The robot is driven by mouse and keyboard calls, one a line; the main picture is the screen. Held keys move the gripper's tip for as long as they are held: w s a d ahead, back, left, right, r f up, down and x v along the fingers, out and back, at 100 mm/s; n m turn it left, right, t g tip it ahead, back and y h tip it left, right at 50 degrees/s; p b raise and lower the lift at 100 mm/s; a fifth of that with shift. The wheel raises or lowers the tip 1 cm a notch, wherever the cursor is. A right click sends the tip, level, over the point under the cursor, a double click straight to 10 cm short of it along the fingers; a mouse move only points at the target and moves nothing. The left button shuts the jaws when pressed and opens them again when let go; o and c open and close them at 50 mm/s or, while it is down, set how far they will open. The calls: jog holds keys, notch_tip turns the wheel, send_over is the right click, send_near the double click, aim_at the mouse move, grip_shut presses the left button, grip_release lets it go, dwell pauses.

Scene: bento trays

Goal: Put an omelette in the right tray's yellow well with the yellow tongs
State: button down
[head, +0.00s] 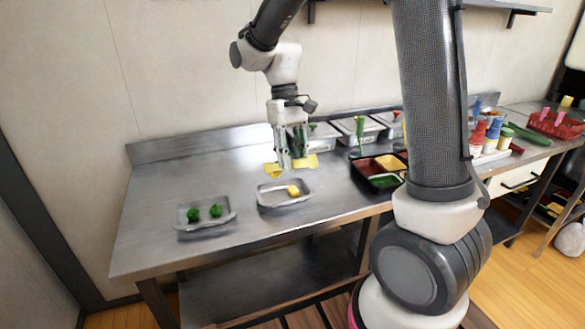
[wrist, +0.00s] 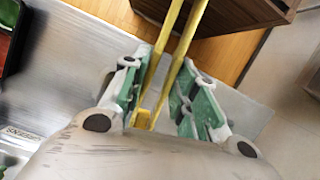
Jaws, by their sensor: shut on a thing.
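My gripper (head: 292,158) points down over the steel counter, behind a small metal tray. In the wrist view its green-padded fingers (wrist: 162,95) are on either side of the yellow tongs (wrist: 160,50), shut on them. The tongs' two long arms run up out of that frame. Flat yellow patches (head: 306,161) show beside my fingertips in the head view; I cannot tell what they are. One yellow omelette piece (head: 293,190) lies in the metal tray (head: 268,205). A black bento tray (head: 357,182) with red, yellow (head: 391,162) and green wells stands to the right, partly hidden by my arm.
A metal tray (head: 190,234) with two green broccoli pieces stands at the front left. Lidded metal pans (head: 358,128) line the back, with a green-handled utensil (head: 360,130). Bottles (head: 478,138) and a red rack (head: 556,124) stand right.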

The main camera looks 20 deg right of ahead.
jog(key=shift+r, duration=0.8)
notch_tip(320, 180, up, 12)
dwell(0.4)
